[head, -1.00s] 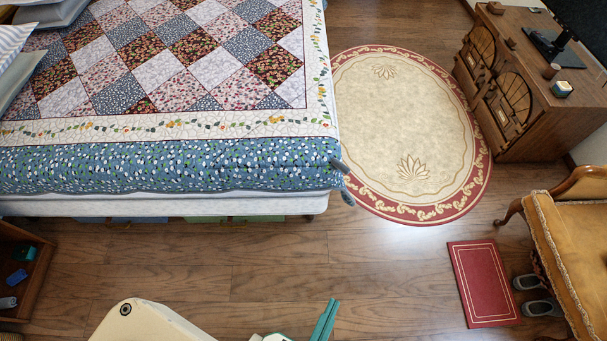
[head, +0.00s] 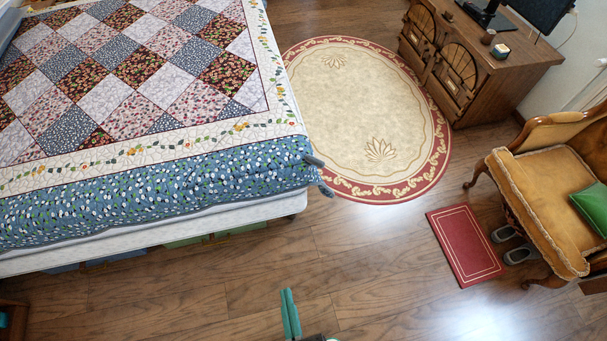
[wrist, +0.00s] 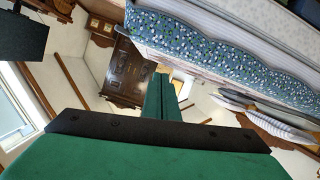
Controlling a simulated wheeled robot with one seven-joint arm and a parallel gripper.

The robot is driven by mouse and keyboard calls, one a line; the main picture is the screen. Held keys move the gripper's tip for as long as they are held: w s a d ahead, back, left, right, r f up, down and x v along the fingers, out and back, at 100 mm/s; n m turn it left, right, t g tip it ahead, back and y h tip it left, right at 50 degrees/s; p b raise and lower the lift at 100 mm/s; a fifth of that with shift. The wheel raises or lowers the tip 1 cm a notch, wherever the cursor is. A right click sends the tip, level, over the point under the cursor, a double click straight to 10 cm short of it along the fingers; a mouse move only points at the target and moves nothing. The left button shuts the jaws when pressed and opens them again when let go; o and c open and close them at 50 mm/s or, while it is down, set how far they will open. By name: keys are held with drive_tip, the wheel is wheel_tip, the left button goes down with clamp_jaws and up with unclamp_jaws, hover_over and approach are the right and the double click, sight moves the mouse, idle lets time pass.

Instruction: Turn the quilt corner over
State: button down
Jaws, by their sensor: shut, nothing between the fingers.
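The patchwork quilt (head: 150,100) lies flat over the bed at the left of the head view. Its blue flowered border (head: 170,192) hangs over the near side of the mattress, and it also shows in the wrist view (wrist: 200,50). The quilt's near right corner (head: 308,160) has small grey-blue tips sticking out over the rug side. My gripper (head: 290,312) is at the bottom middle of the head view, apart from the quilt, with its green fingers together and empty. The fingers also show shut in the wrist view (wrist: 159,97).
An oval rug (head: 375,120) lies right of the bed. A wooden cabinet (head: 480,75) stands at the back right. A yellow armchair (head: 545,195), a red mat (head: 465,245) and slippers (head: 515,250) are at the right. The wooden floor (head: 370,250) between bed and mat is clear.

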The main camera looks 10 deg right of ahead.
drive_tip(key=w+d+f+n+g+h, duration=0.2)
drive_tip(key=w+f+n+g+h, duration=0.1)
drive_tip(key=w+f+n, duration=1.45)
drive_tip(key=w+d+n+h, duration=0.2)
drive_tip(key=w+d, duration=0.3)
drive_tip(key=w, duration=0.3)
drive_tip(key=w+d+r+n+h, duration=0.1)
drive_tip(key=w+d+n+h, duration=0.1)
drive_tip(key=w, duration=0.6)
drive_tip(key=w+d+r+n+g+h, duration=0.1)
drive_tip(key=w+d+n+h, duration=0.1)
drive_tip(key=w+d, duration=0.5)
drive_tip(key=shift+w+d+n+h, duration=0.4)
drive_tip(key=shift+w+n, duration=0.25)
drive_tip(key=shift+w, duration=0.1)
drive_tip(key=shift+r, duration=0.1)
